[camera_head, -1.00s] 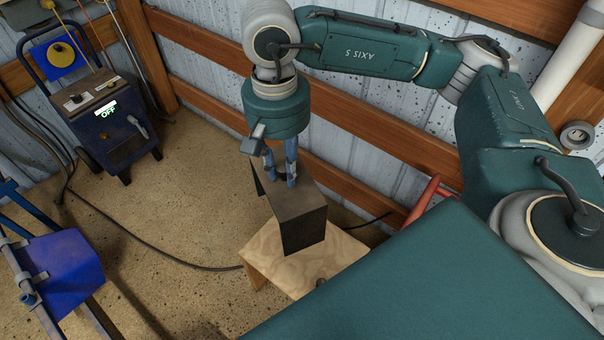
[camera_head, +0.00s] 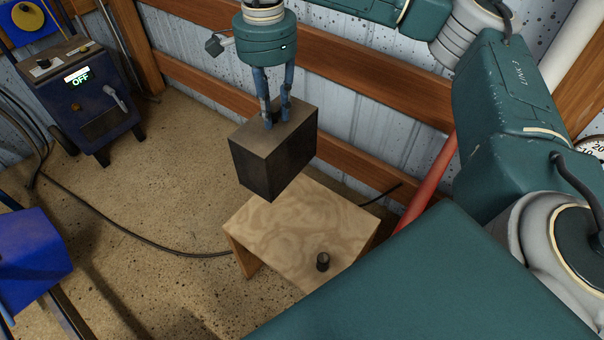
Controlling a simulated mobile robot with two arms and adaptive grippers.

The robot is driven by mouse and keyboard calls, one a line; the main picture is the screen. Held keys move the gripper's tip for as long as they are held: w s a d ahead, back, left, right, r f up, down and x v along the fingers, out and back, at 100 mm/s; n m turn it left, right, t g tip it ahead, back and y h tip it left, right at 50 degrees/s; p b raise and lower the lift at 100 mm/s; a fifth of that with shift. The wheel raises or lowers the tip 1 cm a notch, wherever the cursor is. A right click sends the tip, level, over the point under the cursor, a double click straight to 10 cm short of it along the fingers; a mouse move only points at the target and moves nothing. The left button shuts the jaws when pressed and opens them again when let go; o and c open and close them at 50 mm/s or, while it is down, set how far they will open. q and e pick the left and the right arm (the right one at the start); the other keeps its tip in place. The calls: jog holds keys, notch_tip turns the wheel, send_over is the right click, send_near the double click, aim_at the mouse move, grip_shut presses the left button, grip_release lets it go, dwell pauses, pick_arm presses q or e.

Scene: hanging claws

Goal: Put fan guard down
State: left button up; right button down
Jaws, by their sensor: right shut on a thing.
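The fan guard appears as a dark box-shaped metal piece (camera_head: 274,158) with a brownish top. My right gripper (camera_head: 270,115) comes down from above with its two blue fingers shut on the top of the guard. The guard hangs roughly upright over the back left part of a small wooden stool (camera_head: 290,228) and hides that corner. It looks raised above the stool top. My left gripper is not in view.
A small dark cylinder (camera_head: 323,262) stands on the stool's front part. A dark machine with an OFF display (camera_head: 85,100) is at the back left. A blue part (camera_head: 32,258) is at the left edge. A cable (camera_head: 140,243) crosses the floor. The wall is close behind.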

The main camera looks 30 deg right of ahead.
jog(key=shift+w+f, duration=0.15)
jog(key=shift+f, duration=0.05)
pick_arm(q)
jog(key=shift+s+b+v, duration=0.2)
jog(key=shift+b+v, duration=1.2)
jog(key=shift+b, duration=0.25)
pick_arm(e)
notch_tip(320, 180, down, 20)
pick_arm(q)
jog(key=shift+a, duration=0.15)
pick_arm(e)
jog(key=shift+d+r, duration=0.1)
jog(key=shift+r, duration=0.05)
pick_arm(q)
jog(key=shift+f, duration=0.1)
